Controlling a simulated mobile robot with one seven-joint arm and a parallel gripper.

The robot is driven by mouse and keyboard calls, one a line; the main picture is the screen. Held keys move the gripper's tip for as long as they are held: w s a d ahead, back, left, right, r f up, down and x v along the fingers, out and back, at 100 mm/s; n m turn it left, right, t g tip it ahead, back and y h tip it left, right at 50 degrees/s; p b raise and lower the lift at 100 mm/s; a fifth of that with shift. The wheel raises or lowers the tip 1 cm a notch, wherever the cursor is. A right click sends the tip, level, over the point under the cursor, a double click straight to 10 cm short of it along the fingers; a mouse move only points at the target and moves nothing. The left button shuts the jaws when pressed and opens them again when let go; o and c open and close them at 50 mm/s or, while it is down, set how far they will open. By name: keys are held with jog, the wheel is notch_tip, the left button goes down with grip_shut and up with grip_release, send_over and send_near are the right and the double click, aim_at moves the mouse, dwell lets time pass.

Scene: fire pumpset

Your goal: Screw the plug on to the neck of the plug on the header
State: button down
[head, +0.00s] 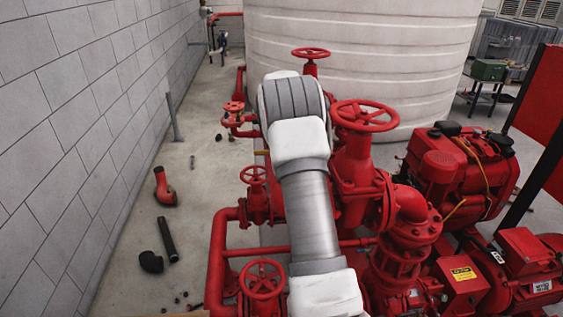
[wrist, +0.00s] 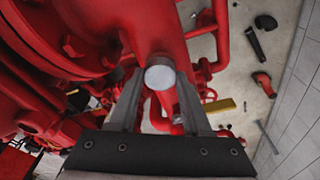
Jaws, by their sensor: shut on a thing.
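In the wrist view, my gripper (wrist: 159,82) is shut with its two fingers on either side of a round, light grey plug (wrist: 161,76). The plug's flat round face shows between the fingertips. Behind it is the red header pipe (wrist: 160,35), and the plug appears against or just in front of it. The neck is hidden behind the plug, so I cannot tell whether they touch or how far the threads engage. In the head view, my arm covers the middle of the pumpset, and neither gripper nor plug can be seen.
Red valves with handwheels (head: 364,115) and pipes crowd around my arm. A red engine (head: 455,170) stands at right. A white tank (head: 365,50) is behind, a block wall (head: 70,110) at left. Loose pipe pieces (head: 167,240) lie on the floor by the wall.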

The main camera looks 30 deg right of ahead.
jog(key=m+p, duration=0.1)
jog(key=m, duration=0.2)
jog(key=shift+r+g, duration=0.1)
jog(key=shift+g, duration=0.2)
jog(key=shift+s+d+m, duration=0.1)
jog(key=shift+d+m, duration=0.05)
jog(key=shift+m, duration=0.35)
jog(key=m+p, duration=0.1)
jog(key=m, duration=0.2)
jog(key=shift+m+g+p, duration=0.3)
jog(key=shift+p, duration=0.05)
jog(key=shift+m, duration=0.5)
jog(key=shift+s, duration=0.1)
